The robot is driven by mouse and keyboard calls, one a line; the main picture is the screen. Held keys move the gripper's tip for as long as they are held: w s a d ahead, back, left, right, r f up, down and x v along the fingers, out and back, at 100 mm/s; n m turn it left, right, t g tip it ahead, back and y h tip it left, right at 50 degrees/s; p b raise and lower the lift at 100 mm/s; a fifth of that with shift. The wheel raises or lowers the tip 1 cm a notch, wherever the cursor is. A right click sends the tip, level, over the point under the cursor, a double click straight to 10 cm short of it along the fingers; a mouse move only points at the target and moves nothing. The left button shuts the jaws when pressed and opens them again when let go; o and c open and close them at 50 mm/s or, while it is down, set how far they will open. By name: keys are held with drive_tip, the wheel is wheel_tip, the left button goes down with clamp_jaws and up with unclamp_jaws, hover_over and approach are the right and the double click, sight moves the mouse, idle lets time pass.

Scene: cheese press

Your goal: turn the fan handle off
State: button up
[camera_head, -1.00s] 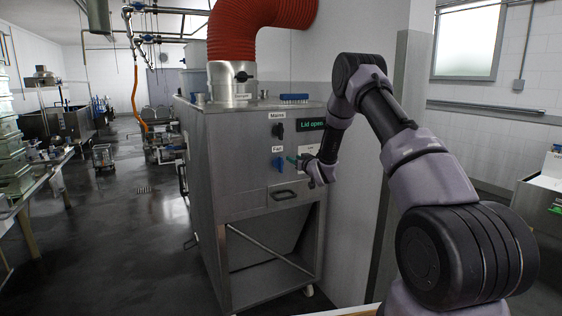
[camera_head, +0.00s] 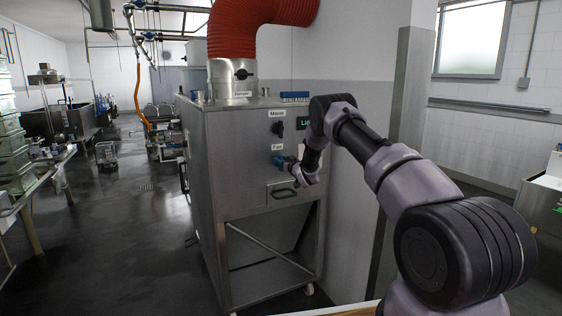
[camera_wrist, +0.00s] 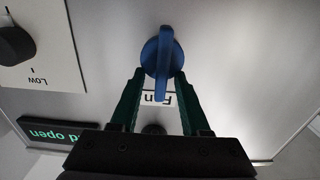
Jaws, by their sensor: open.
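The blue fan handle (camera_wrist: 163,55) is on the front panel of the steel cabinet, beside the "Fan" label (camera_wrist: 159,97). In the wrist view its grip bar runs up and down in the picture. In the head view the handle (camera_head: 279,161) shows just left of my gripper. My gripper (camera_wrist: 160,72) is open, its two green fingers on either side of the lower end of the handle. I cannot tell whether the fingers touch it.
The steel cabinet (camera_head: 215,180) carries a black "Mains" handle (camera_head: 277,130) above the fan handle. A black knob (camera_wrist: 14,45) marked "Low" and a green "Lid open" display (camera_wrist: 56,133) lie close by. A drawer handle (camera_head: 284,193) sits below my gripper.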

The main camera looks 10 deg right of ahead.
drive_tip(key=shift+w+a, duration=0.1)
drive_tip(key=shift+w, duration=0.05)
drive_tip(key=shift+c, duration=0.3)
clamp_jaws()
drive_tip(key=shift+n, duration=0.3)
drive_tip(key=shift+s+a+f+n, duration=0.1)
drive_tip(key=shift+a+f+n, duration=0.25)
drive_tip(key=shift+n, duration=2.5)
drive_tip(key=shift+s+a+f+n, duration=0.15)
drive_tip(key=shift+a+f+n, duration=0.2)
drive_tip(key=shift+n, duration=2.55)
drive_tip(key=shift+s+a+f+n, duration=0.1)
drive_tip(key=shift+a+f+n, duration=0.25)
drive_tip(key=shift+n, duration=2.5)
drive_tip(key=shift+d, duration=0.1)
